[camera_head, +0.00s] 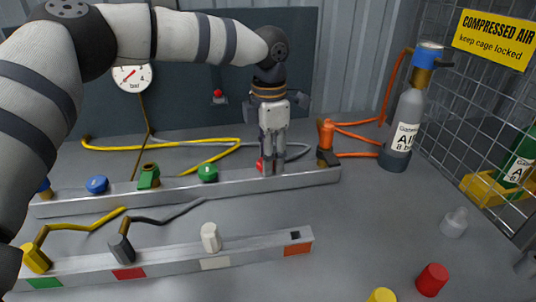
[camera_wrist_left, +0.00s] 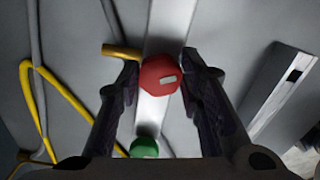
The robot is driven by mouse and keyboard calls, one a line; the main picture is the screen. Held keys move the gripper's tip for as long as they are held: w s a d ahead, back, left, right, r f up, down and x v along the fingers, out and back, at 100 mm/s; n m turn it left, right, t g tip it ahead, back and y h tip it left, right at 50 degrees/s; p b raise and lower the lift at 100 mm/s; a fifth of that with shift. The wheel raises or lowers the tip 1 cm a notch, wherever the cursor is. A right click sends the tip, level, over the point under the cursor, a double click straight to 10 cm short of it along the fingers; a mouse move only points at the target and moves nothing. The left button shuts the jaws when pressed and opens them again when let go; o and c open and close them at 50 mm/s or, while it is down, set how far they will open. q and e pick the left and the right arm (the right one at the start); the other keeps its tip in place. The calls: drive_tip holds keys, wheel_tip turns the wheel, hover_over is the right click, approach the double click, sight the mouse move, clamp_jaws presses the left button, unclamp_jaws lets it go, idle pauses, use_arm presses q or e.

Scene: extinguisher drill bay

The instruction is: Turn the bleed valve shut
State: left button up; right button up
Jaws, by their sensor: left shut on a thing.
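The red valve knob (camera_head: 260,164) sits on the rear metal rail (camera_head: 325,176), mostly hidden behind my fingers in the head view. In the left wrist view the octagonal red knob (camera_wrist_left: 160,75), with a pale mark on its face, lies between my fingers. My left gripper (camera_head: 268,172) points straight down and is shut on this knob. A brass stub (camera_wrist_left: 122,51) sticks out beside it in the wrist view. No label on the knob is readable, so I cannot tell how far it is turned. My right gripper is not in view.
A green knob (camera_head: 208,173) and a blue knob (camera_head: 96,185) share the rear rail. An orange hose fitting (camera_head: 325,140) stands at its right end, near a grey gas bottle (camera_head: 407,120). A front rail (camera_head: 185,264) carries more fittings. A wire cage stands at right.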

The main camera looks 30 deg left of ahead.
use_arm(q)
drive_tip(key=m, duration=0.5)
drive_tip(key=shift+s, duration=0.1)
drive_tip(key=shift+d+f, duration=0.1)
idle(0.6)
drive_tip(key=o, duration=1.2)
drive_tip(key=shift+c, duration=0.2)
wheel_tip(320, 180, up, 12)
